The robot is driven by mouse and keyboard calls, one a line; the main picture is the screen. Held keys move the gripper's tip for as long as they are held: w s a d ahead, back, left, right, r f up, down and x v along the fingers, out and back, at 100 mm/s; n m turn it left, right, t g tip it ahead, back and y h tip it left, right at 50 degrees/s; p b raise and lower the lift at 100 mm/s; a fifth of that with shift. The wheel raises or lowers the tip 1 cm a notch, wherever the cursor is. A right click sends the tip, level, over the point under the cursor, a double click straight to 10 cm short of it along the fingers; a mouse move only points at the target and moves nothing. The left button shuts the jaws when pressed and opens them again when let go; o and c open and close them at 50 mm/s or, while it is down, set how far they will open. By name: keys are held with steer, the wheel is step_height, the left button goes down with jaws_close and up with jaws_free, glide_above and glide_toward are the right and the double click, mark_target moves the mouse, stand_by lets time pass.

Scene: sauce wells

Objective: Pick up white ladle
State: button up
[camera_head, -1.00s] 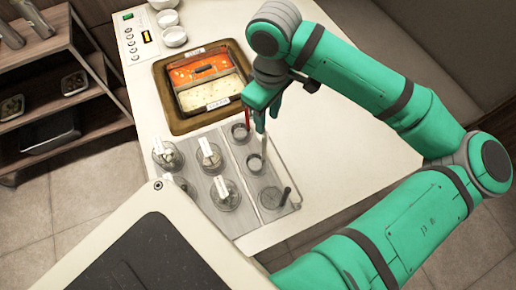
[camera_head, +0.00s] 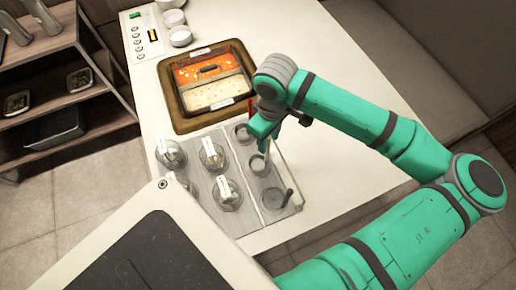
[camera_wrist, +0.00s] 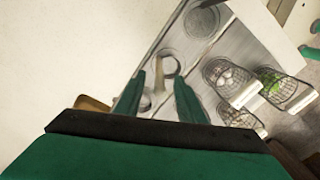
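The white ladle (camera_wrist: 160,84) stands in the middle well of the metal rack; its pale handle shows between my fingers in the wrist view. In the head view the ladle is largely hidden by my gripper. My gripper (camera_head: 264,146) is low over that well, pointing down. In the wrist view my gripper (camera_wrist: 160,76) is open, with one green finger on each side of the handle. I see gaps there, but cannot tell whether either finger touches it.
A red handle (camera_head: 250,106) stands just behind my gripper, and a dark handle (camera_head: 289,198) in the front well. Wire baskets (camera_head: 212,153) fill the rack's left side. A two-part soup pot (camera_head: 220,93) is behind. The counter to the right (camera_head: 335,165) is clear.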

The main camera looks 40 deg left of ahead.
steer(key=shift+a, duration=0.1)
steer(key=shift+c, duration=0.2)
jaws_close()
steer(key=shift+r, duration=0.1)
